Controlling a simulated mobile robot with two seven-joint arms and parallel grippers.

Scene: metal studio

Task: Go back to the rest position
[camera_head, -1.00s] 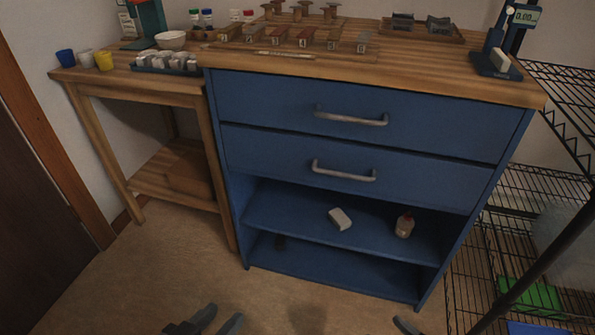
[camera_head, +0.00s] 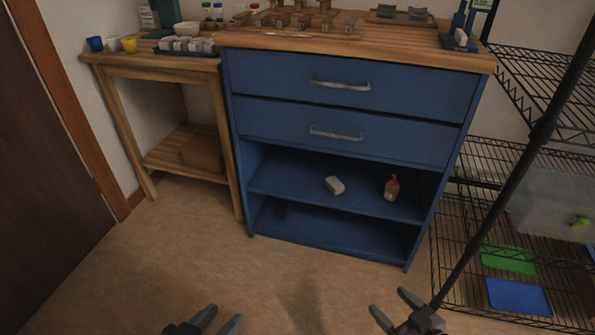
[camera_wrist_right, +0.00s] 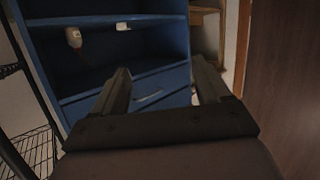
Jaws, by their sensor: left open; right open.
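My left gripper (camera_head: 217,320) is at the bottom of the head view, its fingers apart and empty above the floor. My right gripper (camera_head: 394,302) is at the bottom right of the head view, also open and empty. In the right wrist view its two fingers (camera_wrist_right: 160,92) stand apart with nothing between them. Both grippers are clear of the blue cabinet (camera_head: 345,150), which stands in front of them.
A white block (camera_head: 334,185) and a red-capped bottle (camera_head: 391,188) are on the cabinet's open shelf. A wooden side table (camera_head: 150,66) stands left, a black wire rack (camera_head: 470,235) right. The floor (camera_head: 180,260) in front is clear.

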